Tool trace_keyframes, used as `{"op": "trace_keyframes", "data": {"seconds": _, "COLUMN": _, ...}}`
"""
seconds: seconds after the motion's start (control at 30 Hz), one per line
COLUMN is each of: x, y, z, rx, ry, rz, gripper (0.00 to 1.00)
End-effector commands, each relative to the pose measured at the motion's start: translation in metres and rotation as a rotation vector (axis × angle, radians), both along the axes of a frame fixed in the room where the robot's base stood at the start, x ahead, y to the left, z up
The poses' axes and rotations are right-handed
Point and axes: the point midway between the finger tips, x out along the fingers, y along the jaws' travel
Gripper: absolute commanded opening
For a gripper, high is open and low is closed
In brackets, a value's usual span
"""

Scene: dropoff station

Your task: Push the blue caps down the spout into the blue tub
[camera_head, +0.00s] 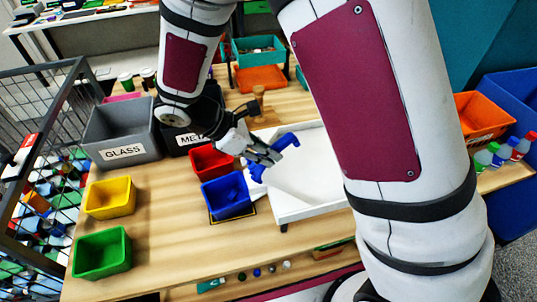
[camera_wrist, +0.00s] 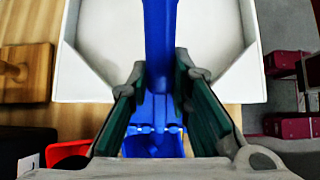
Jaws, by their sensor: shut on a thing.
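My gripper (camera_head: 264,154) is shut on a blue tool (camera_head: 287,141), whose ends stick out on both sides of the fingers. In the wrist view the tool's bar (camera_wrist: 160,35) runs up between the green-padded fingers (camera_wrist: 158,80). The white tray (camera_head: 310,180) lies below and to the right of the gripper, with its narrowing spout side toward the blue tub. The blue tub (camera_head: 227,194) stands at the tray's left end; it also shows below the fingers in the wrist view (camera_wrist: 150,147). I cannot make out separate blue caps; my arm hides part of the tray.
A red bin (camera_head: 210,162) stands behind the blue tub. Yellow (camera_head: 109,197) and green (camera_head: 102,253) bins are at the left, near the grey GLASS bin (camera_head: 121,133). A wooden object (camera_head: 258,98) stands behind the tray. Table is clear in front of the tub.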

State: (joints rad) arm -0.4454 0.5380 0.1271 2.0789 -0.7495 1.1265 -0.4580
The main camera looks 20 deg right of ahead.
Motion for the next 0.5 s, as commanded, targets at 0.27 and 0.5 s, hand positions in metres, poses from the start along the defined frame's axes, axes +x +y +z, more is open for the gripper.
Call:
{"op": "trace_keyframes", "data": {"seconds": 0.27, "x": -0.001, "y": -0.005, "z": 0.022, "rx": -0.001, "ry": -0.001, "rz": -0.003, "gripper": 0.00}}
{"op": "trace_keyframes", "data": {"seconds": 0.5, "x": -0.001, "y": -0.008, "z": 0.036, "rx": 0.000, "ry": -0.001, "rz": -0.001, "gripper": 0.00}}
